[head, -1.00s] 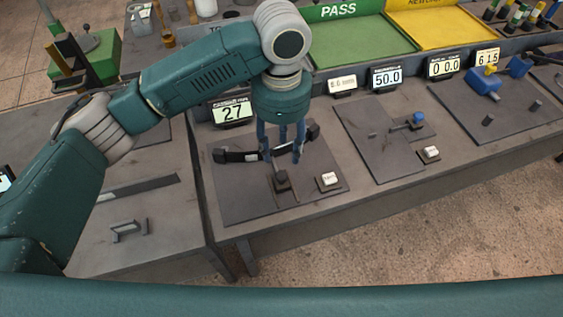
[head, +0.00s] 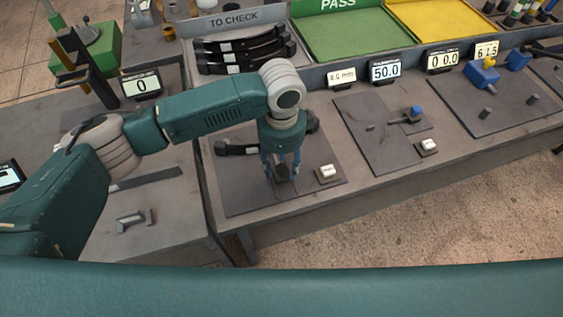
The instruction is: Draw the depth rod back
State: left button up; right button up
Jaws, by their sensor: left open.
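The depth rod (head: 282,172) shows as a small dark block on a grey plate (head: 240,192), in front of a black curved leaf spring (head: 236,149). My left gripper (head: 281,177) points down over the block. Its blue fingers are open, one on each side of the block; I cannot tell whether they touch it. The gripper hides the middle of the spring and most of the rod. My right gripper is not in view.
A white button block (head: 327,173) sits close to the right of the gripper. Behind are the TO CHECK tray (head: 234,22) with several springs and a green PASS tray (head: 345,37). Another plate with a blue-knobbed part (head: 415,113) lies right. The plate's front is clear.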

pick_arm(q)
grip_shut()
jog(key=shift+s+d+r+p, duration=0.1)
jog(key=shift+s+d+p, duration=0.05)
jog(key=shift+s+p, duration=0.2)
jog(key=s+p, duration=0.1)
jog(key=s+d+p, duration=0.1)
jog(key=s, duration=0.1)
jog(key=shift+s, duration=0.15)
jog(key=shift+d, duration=0.1)
grip_release()
jog(key=shift+s, duration=0.1)
